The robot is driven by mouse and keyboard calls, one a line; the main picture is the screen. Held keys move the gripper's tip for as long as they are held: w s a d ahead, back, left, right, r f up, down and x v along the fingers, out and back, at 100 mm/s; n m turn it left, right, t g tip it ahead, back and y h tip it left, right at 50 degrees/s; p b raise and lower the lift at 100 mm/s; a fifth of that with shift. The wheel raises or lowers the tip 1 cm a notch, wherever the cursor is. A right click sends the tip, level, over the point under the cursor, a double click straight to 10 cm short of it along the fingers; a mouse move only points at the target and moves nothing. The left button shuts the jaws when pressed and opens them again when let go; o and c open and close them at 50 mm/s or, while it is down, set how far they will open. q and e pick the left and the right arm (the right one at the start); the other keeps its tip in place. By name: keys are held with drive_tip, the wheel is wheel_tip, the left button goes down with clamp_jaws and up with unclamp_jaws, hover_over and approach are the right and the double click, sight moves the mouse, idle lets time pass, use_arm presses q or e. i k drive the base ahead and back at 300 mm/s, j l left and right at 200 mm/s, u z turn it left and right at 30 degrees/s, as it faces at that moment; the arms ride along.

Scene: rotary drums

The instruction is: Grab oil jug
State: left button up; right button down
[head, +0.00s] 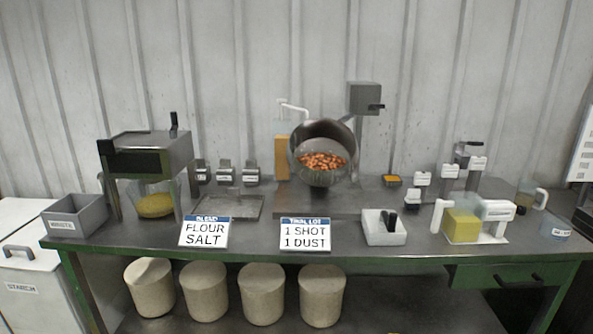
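No label in view reads oil, so I cannot tell for certain which vessel is the oil jug. A small see-through jug with a white handle (526,196) stands at the right end of the bench, with some brownish content low in it. A clear-looking container with yellow content (463,226) and white parts on both sides sits on a white base at the front right. A tan-filled vessel with a white curved top piece (282,155) stands behind the drum, partly hidden by it. Neither of my grippers is in view.
A tilted metal drum (322,154) with orange-brown pieces stands mid-bench. Two sign cards (305,235), a white tray (384,230), a grey bin (76,216) and a yellow-filled bowl (154,204) crowd the dark bench (350,254). Several round tan tubs (261,294) stand below.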

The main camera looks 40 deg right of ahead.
sight(528, 190)
drive_tip(key=z, duration=2.65)
drive_tip(key=i+l+u, duration=0.1)
drive_tip(key=i+l, duration=0.2)
